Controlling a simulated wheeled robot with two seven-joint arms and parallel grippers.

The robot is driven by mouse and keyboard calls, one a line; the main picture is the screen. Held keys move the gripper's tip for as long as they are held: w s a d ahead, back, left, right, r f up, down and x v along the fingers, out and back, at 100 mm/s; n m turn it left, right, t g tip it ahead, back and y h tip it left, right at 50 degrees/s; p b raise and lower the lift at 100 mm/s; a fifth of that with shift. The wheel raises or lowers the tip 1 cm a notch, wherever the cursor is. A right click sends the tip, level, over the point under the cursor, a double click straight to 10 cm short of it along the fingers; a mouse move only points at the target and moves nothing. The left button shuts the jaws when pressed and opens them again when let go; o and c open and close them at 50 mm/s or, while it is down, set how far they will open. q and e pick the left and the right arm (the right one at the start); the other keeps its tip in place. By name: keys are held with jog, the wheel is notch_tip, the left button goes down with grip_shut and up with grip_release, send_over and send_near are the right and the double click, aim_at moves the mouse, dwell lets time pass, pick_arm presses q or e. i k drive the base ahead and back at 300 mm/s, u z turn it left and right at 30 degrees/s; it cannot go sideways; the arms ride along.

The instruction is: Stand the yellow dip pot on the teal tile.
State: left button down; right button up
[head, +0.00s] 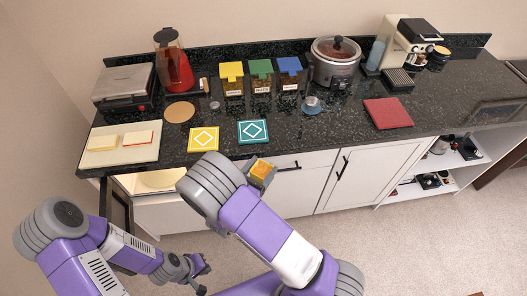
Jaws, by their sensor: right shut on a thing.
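The yellow dip pot (261,169) is in my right gripper (262,174), which is shut on it in front of the counter's front edge. Its orange-yellow top shows; the gripper hides much of its side. The teal tile (253,131), with a white diamond outline, lies flat on the dark counter, behind the pot and slightly left of it. Nothing stands on the tile. My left gripper (203,277) is low at the bottom left, away from the counter; its fingers look apart and empty.
A yellow tile (203,139) lies left of the teal one. Behind stand yellow, green and blue-lidded bins (261,78) and a slow cooker (334,62). A small blue-grey bowl (312,105) and red mat (388,113) lie right. A cream board (120,144) lies left.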

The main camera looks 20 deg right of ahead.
aim_at(253, 130)
jog(key=u, duration=1.7)
jog(key=k, duration=1.25)
jog(key=z, duration=1.55)
jog(key=i, duration=1.5)
